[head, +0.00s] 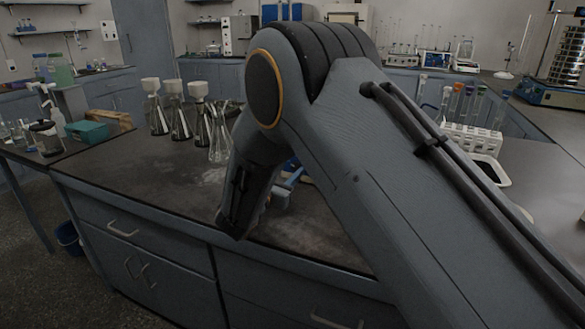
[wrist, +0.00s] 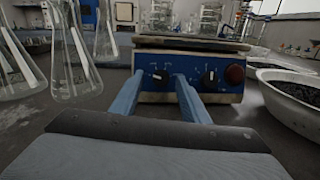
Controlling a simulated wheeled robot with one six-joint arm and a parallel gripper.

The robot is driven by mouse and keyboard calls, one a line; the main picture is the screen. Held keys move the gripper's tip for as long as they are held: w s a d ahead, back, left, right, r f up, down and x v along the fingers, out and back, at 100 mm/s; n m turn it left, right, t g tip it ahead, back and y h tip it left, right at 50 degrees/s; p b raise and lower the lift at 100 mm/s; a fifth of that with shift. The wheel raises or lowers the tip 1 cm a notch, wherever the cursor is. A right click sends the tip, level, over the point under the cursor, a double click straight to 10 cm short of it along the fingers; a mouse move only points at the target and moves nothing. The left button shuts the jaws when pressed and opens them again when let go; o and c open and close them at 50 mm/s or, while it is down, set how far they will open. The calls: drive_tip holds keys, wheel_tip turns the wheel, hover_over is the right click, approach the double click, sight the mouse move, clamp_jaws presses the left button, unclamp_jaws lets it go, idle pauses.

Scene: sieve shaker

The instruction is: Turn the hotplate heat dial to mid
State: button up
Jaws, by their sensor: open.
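The panel carries a left dial (wrist: 160,76), a right dial (wrist: 209,77) and a dark red round knob or light (wrist: 235,74). Their labels are too small to read, so I cannot tell which dial is heat. My gripper (wrist: 158,84) is open, with its blue fingers pointing at the panel on either side of the left dial. I cannot tell whether they touch it. In the head view my arm hides the hotplate and most of my gripper.
Glass flasks (wrist: 72,55) stand close on the left in the wrist view. A white basin (wrist: 288,92) with dark grains is close on the right. In the head view, flasks with white funnels (head: 174,108) stand on the dark bench (head: 130,180), left of my arm.

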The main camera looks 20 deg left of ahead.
drive_tip(key=shift+w+d, duration=0.15)
drive_tip(key=shift+w, duration=0.65)
drive_tip(key=c, duration=1)
